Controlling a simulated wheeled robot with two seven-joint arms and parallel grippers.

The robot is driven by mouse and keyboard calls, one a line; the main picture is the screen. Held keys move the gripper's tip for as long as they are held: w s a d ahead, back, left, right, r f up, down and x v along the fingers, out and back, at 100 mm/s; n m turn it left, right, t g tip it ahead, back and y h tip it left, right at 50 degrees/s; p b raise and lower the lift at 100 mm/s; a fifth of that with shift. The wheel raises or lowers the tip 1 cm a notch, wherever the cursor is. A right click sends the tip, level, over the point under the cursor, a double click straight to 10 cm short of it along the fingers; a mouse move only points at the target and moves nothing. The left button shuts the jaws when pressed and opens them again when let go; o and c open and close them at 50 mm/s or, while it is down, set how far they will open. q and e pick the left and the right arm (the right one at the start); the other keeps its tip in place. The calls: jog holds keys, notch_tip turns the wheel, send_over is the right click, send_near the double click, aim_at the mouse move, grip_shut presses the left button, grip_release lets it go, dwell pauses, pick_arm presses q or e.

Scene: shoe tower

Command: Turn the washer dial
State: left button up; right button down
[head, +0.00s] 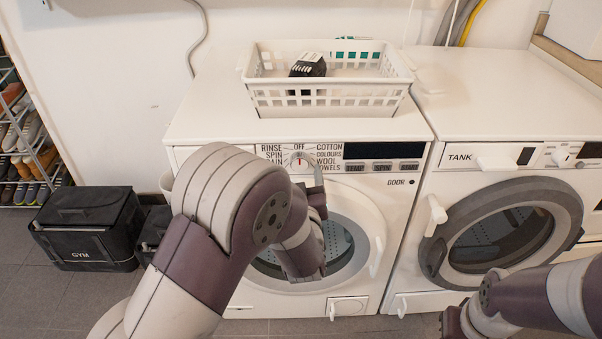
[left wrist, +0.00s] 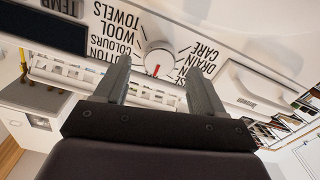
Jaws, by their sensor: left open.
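The washer dial (head: 301,161) is a round white knob on the front panel of the left washer (head: 190,150). Its red mark points up to OFF, with printed programme names on both sides. In the left wrist view, which is upside down, the dial (left wrist: 158,58) shows between and just beyond my two fingertips. My left gripper (head: 309,176) is open with its fingers close to the panel, one on each side of the dial; I cannot tell whether they touch it. My right gripper (head: 455,323) is low at the right, its fingers not clearly seen.
A white basket (head: 330,101) with a dark item (head: 308,66) stands on the left washer. A second machine marked TANK (head: 470,128) stands close at the right. The washer has a dark display (head: 384,150) and buttons right of the dial. A black GYM box (head: 88,230) and shoe rack (head: 30,140) are left.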

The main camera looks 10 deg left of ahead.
aim_at(300, 162)
pick_arm(q)
jog(key=shift+x, duration=1.4)
jog(key=c, duration=1.1)
jog(key=shift+o, duration=0.2)
jog(key=shift+r+m+p, duration=0.1)
jog(key=shift+m+p, duration=0.85)
jog(key=shift+m, duration=0.45)
jog(key=shift+m+p, duration=0.95)
jog(key=shift+m, duration=0.65)
jog(key=o, duration=1.1)
jog(key=shift+c, duration=0.2)
